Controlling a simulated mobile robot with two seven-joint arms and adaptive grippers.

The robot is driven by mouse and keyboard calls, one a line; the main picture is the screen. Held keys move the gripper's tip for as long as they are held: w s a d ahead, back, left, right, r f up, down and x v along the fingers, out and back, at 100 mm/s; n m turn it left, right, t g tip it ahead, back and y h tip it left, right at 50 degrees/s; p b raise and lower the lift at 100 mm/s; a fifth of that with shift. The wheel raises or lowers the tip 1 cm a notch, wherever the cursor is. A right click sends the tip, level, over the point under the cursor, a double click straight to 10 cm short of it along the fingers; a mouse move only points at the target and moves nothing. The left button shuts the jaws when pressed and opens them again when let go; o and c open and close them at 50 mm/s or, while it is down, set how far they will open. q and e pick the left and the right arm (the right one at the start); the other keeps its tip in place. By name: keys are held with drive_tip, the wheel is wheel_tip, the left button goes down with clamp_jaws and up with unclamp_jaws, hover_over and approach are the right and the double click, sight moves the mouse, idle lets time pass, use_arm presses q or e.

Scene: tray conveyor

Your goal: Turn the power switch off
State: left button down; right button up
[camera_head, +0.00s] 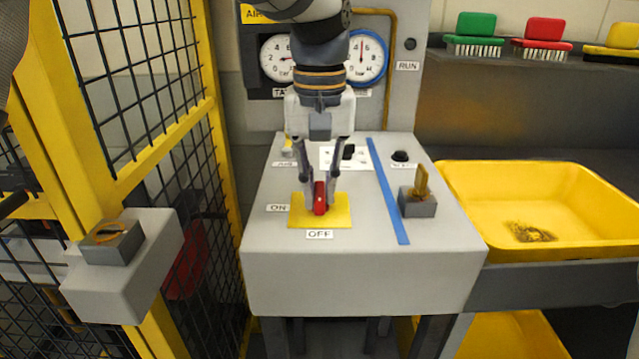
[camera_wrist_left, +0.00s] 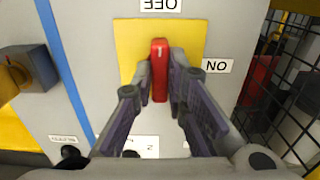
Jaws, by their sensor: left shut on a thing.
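The power switch's red handle (camera_head: 320,199) sits on a yellow plate (camera_head: 341,210) on the grey console. An ON label (camera_head: 277,208) is at the plate's left and an OFF label (camera_head: 320,234) at its near edge. My left gripper (camera_head: 319,200) reaches down from above and is shut on the red handle. In the left wrist view, the handle (camera_wrist_left: 159,68) lies between the fingertips (camera_wrist_left: 160,82), its white mark toward the OFF label (camera_wrist_left: 160,5). The handle's long side lines up with OFF, not ON. Its lower part is hidden by the fingers. My right gripper is out of view.
A blue strip (camera_head: 388,190) separates the switch from a grey block with a yellow-brown key-like handle (camera_head: 421,183). A black knob (camera_head: 400,156) is behind it. A yellow tray (camera_head: 460,200) stands at right. Yellow-framed mesh fencing (camera_head: 150,80) closes the left side.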

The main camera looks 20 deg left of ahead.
sight(320, 190)
use_arm(q)
drive_tip(key=c, duration=1.6)
unclamp_jaws()
wheel_tip(320, 190, up, 12)
